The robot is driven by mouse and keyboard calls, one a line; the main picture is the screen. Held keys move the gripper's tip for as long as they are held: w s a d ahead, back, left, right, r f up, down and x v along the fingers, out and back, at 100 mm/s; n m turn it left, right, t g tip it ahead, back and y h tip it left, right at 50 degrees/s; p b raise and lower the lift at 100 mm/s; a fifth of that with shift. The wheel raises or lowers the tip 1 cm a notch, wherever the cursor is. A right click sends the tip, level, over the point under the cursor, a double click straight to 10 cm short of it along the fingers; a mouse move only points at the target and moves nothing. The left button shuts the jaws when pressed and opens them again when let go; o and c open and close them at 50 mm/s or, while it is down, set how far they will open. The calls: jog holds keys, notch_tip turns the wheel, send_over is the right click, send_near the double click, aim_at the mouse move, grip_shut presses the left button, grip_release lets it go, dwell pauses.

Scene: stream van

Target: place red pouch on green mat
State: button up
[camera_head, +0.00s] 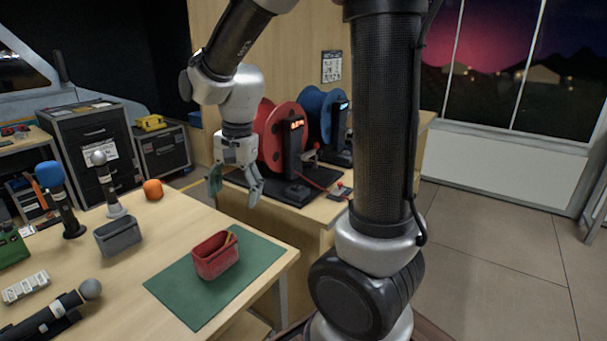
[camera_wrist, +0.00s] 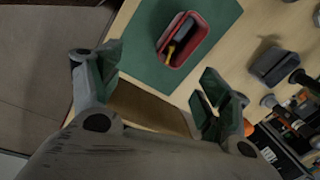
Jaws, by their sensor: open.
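The red pouch (camera_head: 216,255) sits upright on the green mat (camera_head: 180,287) near the right end of the desk. In the wrist view the red pouch (camera_wrist: 186,22) is open at the top, with a dark thing and a yellow thing inside, and the green mat (camera_wrist: 136,54) lies around it. My gripper (camera_head: 233,191) is above and behind the mat, apart from the pouch. In the wrist view my gripper (camera_wrist: 160,82) has its fingers spread wide with nothing between them.
A grey pouch (camera_head: 118,236) stands left of the mat. Microphones on stands (camera_head: 107,187), an orange foam ball (camera_head: 153,189) and a lying microphone (camera_head: 50,313) are on the desk. Red (camera_head: 276,137) and blue (camera_head: 318,112) reels stand on the bench behind.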

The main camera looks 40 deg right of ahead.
jog(key=s+d+r+n+t, duration=0.1)
jog(key=s+d+r+n, duration=0.2)
jog(key=s, duration=0.2)
jog(key=s+d+r+n+t+h, duration=0.1)
jog(key=s+d+r+n, duration=0.2)
jog(key=s, duration=0.3)
jog(key=s+d+r+n+t, duration=0.1)
jog(key=s+d+r+n, duration=0.2)
jog(key=s+n, duration=0.1)
jog(key=shift+s+d, duration=0.35)
jog(key=shift+s, duration=0.45)
